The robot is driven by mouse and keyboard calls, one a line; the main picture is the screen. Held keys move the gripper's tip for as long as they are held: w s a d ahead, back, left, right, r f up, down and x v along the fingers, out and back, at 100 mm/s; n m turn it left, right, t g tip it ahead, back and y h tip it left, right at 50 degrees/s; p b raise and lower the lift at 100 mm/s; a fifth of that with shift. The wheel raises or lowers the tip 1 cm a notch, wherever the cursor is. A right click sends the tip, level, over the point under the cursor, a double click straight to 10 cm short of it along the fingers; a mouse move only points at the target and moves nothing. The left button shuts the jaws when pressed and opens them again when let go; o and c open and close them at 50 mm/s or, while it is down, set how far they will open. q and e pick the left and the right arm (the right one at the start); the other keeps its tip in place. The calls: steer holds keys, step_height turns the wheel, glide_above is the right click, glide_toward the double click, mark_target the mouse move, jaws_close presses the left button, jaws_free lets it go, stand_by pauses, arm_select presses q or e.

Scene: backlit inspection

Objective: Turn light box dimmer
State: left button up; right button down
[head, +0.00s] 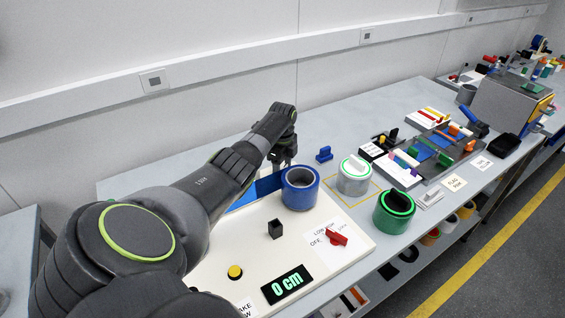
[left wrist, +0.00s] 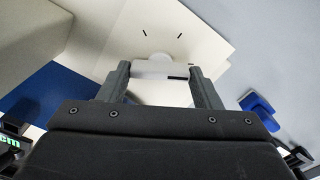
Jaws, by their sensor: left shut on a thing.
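My left gripper (head: 283,160) reaches down behind the blue-rimmed roll in the head view; its arm covers much of the table's left side. In the left wrist view the gripper (left wrist: 159,72) is shut on a pale dimmer knob (left wrist: 152,68), one finger at each side. In the head view the knob is hidden. My right gripper is not in view.
A blue-rimmed roll (head: 300,188) stands close to the gripper. A cream board with a red knob (head: 337,237), yellow button (head: 235,272) and green display (head: 284,285) lies in front. A small blue object (head: 324,154) is at the right; jars (head: 354,175) stand beyond.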

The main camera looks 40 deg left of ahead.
mark_target(283, 169)
arm_select(q)
steer(key=o, duration=1)
steer(key=shift+r, duration=0.2)
step_height(283, 169, up, 17)
steer(key=b, duration=0.2)
